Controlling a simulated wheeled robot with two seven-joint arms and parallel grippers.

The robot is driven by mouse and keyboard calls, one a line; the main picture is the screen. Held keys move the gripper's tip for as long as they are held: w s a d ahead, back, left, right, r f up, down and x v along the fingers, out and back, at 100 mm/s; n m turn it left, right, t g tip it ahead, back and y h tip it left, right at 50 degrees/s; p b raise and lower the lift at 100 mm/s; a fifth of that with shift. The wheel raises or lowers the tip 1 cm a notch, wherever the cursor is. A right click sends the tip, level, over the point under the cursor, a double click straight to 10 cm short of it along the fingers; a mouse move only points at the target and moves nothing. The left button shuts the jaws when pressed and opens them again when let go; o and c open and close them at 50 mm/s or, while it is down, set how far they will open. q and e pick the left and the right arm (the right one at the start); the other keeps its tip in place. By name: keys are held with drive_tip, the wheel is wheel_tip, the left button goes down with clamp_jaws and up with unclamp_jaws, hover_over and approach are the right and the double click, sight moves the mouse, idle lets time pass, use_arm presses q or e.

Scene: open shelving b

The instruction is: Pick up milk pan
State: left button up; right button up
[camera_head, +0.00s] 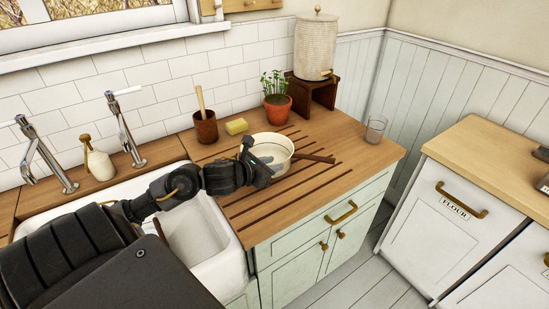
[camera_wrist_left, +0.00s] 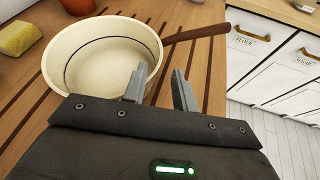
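The milk pan (camera_head: 282,146) is a cream bowl with a dark line inside and a brown handle (camera_head: 314,158) pointing right; it sits upright on the grooved wooden counter. It also shows in the left wrist view (camera_wrist_left: 88,52), with its handle (camera_wrist_left: 200,33) at upper right. My left gripper (camera_head: 257,158) is at the pan's near left side in the head view. In the left wrist view its two grey fingers (camera_wrist_left: 160,80) are apart, one over the pan's wall and one outside it, below the handle. I cannot tell whether they touch the pan. My right gripper is out of view.
A yellow sponge (camera_head: 236,126), a brown utensil cup (camera_head: 205,127) and a potted plant (camera_head: 277,105) stand behind the pan. A glass (camera_head: 375,129) is at the right. The white sink (camera_head: 205,238) lies left of the counter (camera_head: 355,165), whose right part is mostly clear.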

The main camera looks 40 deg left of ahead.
sight(284, 160)
use_arm(q)
drive_tip(key=shift+a+p+x, duration=0.2)
drive_tip(key=shift+p+x, duration=0.75)
drive_tip(key=shift+x, duration=1.6)
drive_tip(key=shift+w+f, duration=0.1)
drive_tip(key=shift+w, duration=0.15)
clamp_jaws()
